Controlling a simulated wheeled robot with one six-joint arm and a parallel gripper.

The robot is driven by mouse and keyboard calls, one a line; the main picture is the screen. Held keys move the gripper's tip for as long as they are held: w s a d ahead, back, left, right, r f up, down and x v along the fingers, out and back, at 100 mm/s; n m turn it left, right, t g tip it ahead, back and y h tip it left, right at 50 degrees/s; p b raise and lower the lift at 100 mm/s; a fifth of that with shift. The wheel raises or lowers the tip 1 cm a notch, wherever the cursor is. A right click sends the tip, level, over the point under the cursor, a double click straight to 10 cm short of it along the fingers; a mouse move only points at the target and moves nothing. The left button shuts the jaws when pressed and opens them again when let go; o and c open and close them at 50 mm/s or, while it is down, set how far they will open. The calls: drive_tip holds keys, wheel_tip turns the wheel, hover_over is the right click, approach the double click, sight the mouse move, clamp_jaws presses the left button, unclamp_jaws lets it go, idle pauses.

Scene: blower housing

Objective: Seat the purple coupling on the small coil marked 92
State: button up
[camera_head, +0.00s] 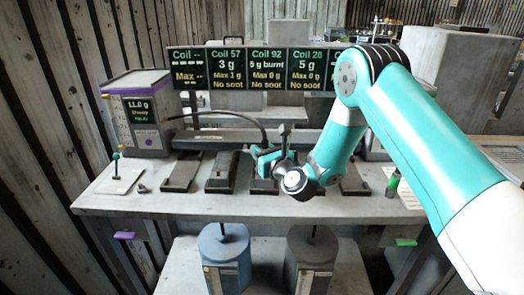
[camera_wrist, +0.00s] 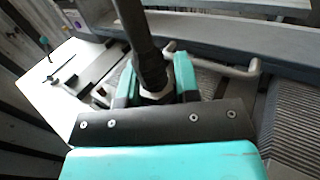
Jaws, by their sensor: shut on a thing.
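My gripper (camera_head: 268,154) is above the middle of the bench. In the wrist view its teal fingers (camera_wrist: 156,85) are shut on a grey metal fitting (camera_wrist: 157,96) at the end of a dark hose (camera_wrist: 139,38). No purple shows on this fitting, so I cannot tell its colour marking. In the head view the hose (camera_head: 240,117) arches from the left box to my gripper. A dark coil block (camera_head: 262,187) stands below my gripper, partly hidden by it. The Coil 92 display (camera_head: 267,68) reads Max 0 g and No seat. The number on the block is unreadable.
A box with a screen (camera_head: 139,112) stands at the left. Other dark blocks (camera_head: 181,172) (camera_head: 222,172) (camera_head: 354,180) line the bench. A small plate with a teal-topped post (camera_head: 118,173) is at the left. Two canisters (camera_head: 224,258) (camera_head: 310,262) stand below the bench. The front strip is clear.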

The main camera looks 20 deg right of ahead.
drive_tip(key=shift+f+b, duration=0.8)
drive_tip(key=shift+f, duration=0.2)
drive_tip(key=o, duration=1.1)
drive_tip(key=shift+s, duration=0.15)
